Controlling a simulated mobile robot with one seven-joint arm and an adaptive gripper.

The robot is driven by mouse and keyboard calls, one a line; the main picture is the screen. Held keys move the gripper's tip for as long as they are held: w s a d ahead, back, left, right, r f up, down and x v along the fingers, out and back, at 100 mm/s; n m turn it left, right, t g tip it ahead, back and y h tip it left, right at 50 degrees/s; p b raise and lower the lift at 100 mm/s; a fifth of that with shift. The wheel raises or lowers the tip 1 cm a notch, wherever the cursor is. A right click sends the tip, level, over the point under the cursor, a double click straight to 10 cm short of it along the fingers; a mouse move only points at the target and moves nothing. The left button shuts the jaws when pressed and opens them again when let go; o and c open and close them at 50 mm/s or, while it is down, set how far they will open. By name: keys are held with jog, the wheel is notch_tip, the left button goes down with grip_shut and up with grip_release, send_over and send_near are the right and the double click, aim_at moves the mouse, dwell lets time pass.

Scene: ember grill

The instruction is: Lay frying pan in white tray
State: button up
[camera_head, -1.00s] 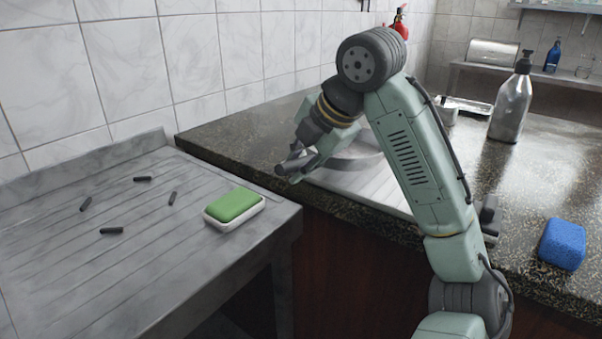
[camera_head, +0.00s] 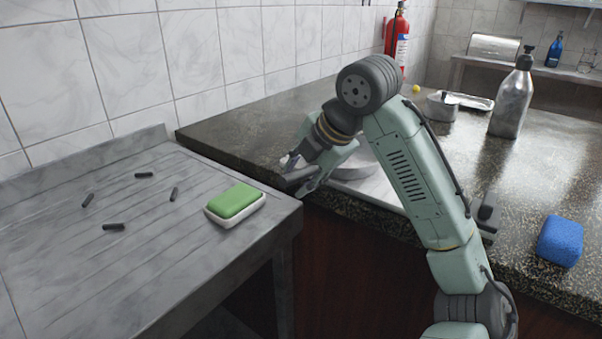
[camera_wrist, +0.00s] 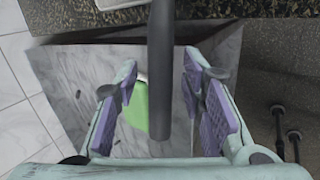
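The frying pan (camera_head: 352,170) shows as a grey round rim behind my forearm at the counter's left end. It sits on or just above the white tray (camera_head: 385,192); my arm hides much of both. In the wrist view, a dark bar that looks like the pan's handle (camera_wrist: 160,70) runs from the top edge down between my fingers. My gripper (camera_head: 292,168) is beside the pan, over the counter's left edge. In the wrist view my gripper (camera_wrist: 160,105) has its purple pads apart, with gaps on both sides of the handle.
A blue sponge (camera_head: 561,241), steel bottle (camera_head: 511,100) and small pot (camera_head: 441,106) stand on the counter. A fire extinguisher (camera_head: 397,45) is at the back wall.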

jog(key=v, duration=1.2)
